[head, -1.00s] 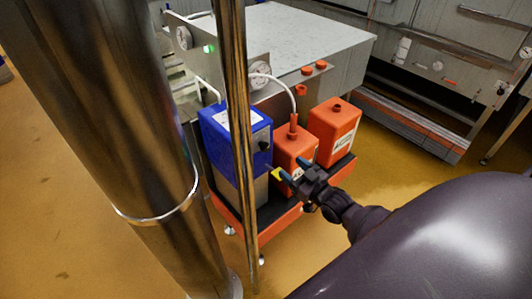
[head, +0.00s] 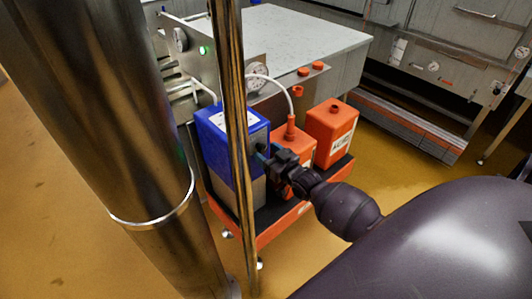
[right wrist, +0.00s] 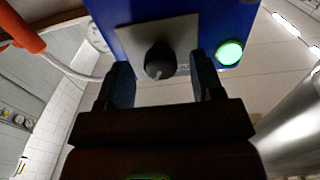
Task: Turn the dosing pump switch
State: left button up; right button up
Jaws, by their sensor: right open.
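The blue dosing pump (head: 218,128) stands on the low orange-edged base, partly behind a thin metal pole in the head view. Its switch, a black round knob (right wrist: 160,60), sits on a grey plate on the pump's face; a pale mark shows on the knob's lower edge. My right gripper (head: 264,152) is open at the pump's front face. In the right wrist view its two dark fingers (right wrist: 161,82) are on either side of the knob, with gaps visible on both sides. Contact is not visible. My left gripper is not in view.
A green lit lamp (right wrist: 229,53) is beside the knob. Two orange canisters (head: 292,148) (head: 331,132) stand right of the pump, one with a white hose (head: 284,86). A thin metal pole (head: 236,180) rises in front of the pump. Yellow floor (head: 395,180) is free at right.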

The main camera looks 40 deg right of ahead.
jog(key=shift+w, duration=0.3)
jog(key=shift+c, duration=0.2)
